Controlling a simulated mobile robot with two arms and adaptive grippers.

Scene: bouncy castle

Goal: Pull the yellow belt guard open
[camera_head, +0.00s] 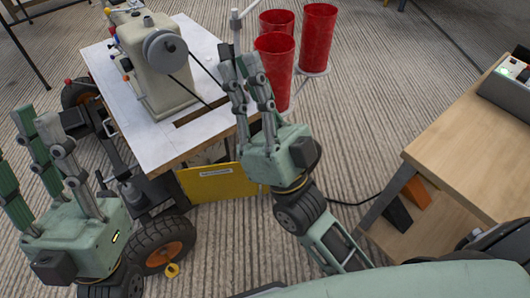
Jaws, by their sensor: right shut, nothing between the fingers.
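The yellow belt guard (212,184) is a flat panel with a small pale label, at the near edge of the white sewing-machine table (150,145). Its right end is hidden behind my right gripper. I cannot tell how far it stands open. My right gripper (243,68) is shut and empty, its fingers pointing up, away from the guard, beside the table's right edge. The gripper's body overlaps the guard's right end in the picture; I cannot tell whether they touch. My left gripper (28,135) is at the far left, fingers spread and empty, well apart from the guard.
A beige sewing machine (158,70) with a grey handwheel and dark belt stands on the table. Several red cups (275,62) stand in a holder behind my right gripper. A wooden bench (470,140) with a grey tray (508,88) is at right. Ribbed floor lies between.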

